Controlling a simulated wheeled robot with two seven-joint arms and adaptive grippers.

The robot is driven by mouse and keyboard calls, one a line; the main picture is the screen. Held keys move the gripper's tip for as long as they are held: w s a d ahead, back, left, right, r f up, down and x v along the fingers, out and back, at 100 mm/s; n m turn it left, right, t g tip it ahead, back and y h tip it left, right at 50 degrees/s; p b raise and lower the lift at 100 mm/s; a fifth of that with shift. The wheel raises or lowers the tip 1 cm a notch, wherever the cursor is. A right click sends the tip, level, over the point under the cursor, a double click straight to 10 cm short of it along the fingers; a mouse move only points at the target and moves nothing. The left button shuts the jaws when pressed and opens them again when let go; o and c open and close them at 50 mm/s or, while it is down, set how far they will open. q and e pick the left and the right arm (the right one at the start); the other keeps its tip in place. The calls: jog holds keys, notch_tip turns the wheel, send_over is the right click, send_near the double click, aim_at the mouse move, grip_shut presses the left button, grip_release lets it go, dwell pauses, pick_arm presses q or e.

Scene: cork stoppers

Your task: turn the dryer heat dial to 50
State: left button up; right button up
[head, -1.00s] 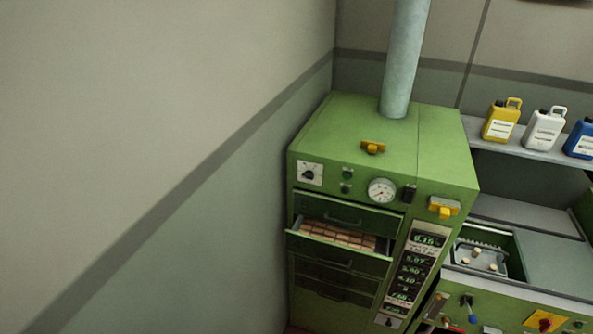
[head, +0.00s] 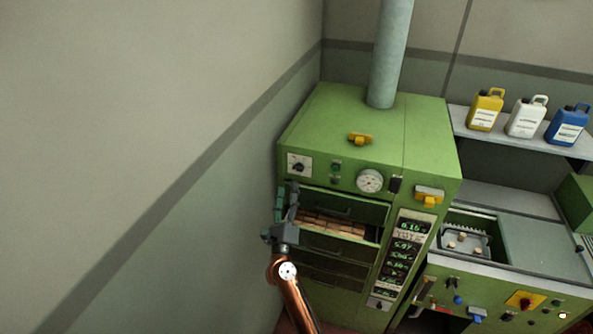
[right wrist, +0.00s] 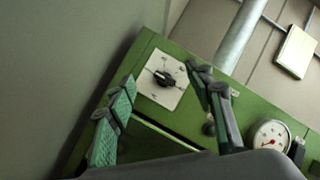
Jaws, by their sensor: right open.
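The heat dial is a black knob (head: 298,167) on a white square plate at the upper left of the green dryer's front (head: 345,120). In the right wrist view the knob (right wrist: 164,79) sits ahead, between and beyond the fingertips, with small marks on its plate too small to read. My right gripper (head: 287,190) is open and empty, just below the dial plate and in front of the left end of the drawers. Its fingers point up toward the dial and look apart from the knob. My left gripper is not in view.
A drawer of cork pieces (head: 333,224) stands pulled out beside my right gripper. A round gauge (head: 369,181) and small buttons lie right of the dial. The grey wall (head: 180,200) is close on the left. A green bench (head: 500,295) stands at the right.

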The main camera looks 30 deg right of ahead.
aim_at(297, 169)
jog(key=w+d+r+m+g, duration=0.1)
jog(key=d+m+g, duration=0.1)
jog(key=m, duration=0.2)
jog(key=w+d+m+g+p, duration=0.1)
jog(key=w+d+m+g, duration=0.1)
jog(key=m, duration=0.2)
jog(key=w+d+r+m+g, duration=0.1)
jog(key=d+m+g, duration=0.1)
jog(key=m+g, duration=0.1)
jog(key=shift+w+r+m, duration=0.3)
jog(key=shift+w+m, duration=0.05)
jog(key=shift+m, duration=0.35)
jog(key=shift+w+d+p, duration=0.35)
jog(key=shift+w+d, duration=0.1)
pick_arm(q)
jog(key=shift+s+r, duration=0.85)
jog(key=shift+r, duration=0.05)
pick_arm(e)
jog(key=shift+w+d, duration=0.1)
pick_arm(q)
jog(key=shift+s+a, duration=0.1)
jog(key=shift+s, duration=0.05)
pick_arm(e)
jog(key=shift+c, duration=0.3)
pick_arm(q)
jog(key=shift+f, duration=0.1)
pick_arm(e)
jog(key=shift+f, duration=0.1)
jog(key=c, duration=1.1)
